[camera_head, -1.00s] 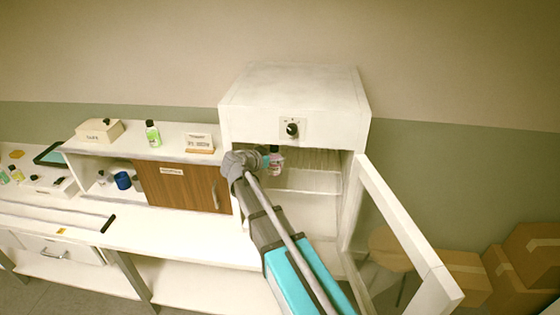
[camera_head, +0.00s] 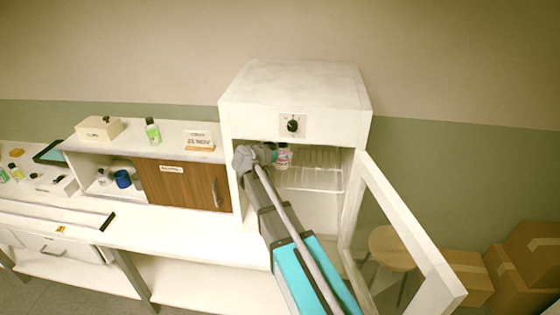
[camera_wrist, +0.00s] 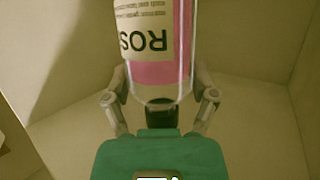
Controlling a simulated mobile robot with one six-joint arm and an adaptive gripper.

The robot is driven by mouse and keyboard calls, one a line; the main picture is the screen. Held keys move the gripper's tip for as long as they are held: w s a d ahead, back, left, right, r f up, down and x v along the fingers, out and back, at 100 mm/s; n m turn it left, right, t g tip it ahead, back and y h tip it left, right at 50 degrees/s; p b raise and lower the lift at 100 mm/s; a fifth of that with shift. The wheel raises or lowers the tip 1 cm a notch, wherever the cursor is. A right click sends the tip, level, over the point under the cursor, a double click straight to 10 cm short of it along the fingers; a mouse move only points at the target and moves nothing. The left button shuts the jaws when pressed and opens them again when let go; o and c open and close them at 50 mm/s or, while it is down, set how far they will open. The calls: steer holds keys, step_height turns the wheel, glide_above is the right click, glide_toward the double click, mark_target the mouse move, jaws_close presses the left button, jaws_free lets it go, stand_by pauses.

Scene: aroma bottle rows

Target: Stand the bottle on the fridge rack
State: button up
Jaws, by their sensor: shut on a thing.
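The bottle (camera_head: 284,157) is clear with a pink and white label and sits inside the upper part of the open fridge (camera_head: 296,92). In the wrist view the bottle (camera_wrist: 155,45) shows the letters "ROS" upside down. My gripper (camera_wrist: 160,105) is shut on it near its dark neck or cap, with a finger on each side. In the head view my gripper (camera_head: 268,153) reaches in at the fridge's left side. The wire rack (camera_head: 318,172) spans the fridge interior beside and below the bottle. Whether the bottle's base touches the rack cannot be told.
The fridge's glass door (camera_head: 395,232) stands open to the right. A cabinet with a brown sliding door (camera_head: 183,186) stands close on the left. A green bottle (camera_head: 152,131), a box (camera_head: 98,129) and a sign (camera_head: 198,139) are on its top. The rack's right part is clear.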

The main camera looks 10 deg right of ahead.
steer(key=shift+f+b, duration=0.85)
steer(key=shift+f, duration=0.35)
steer(key=shift+f, duration=0.15)
steer(key=o, duration=1.2)
steer(key=shift+r, duration=0.25)
steer(key=p+v, duration=0.4)
steer(key=v, duration=0.8)
steer(key=shift+f, duration=0.1)
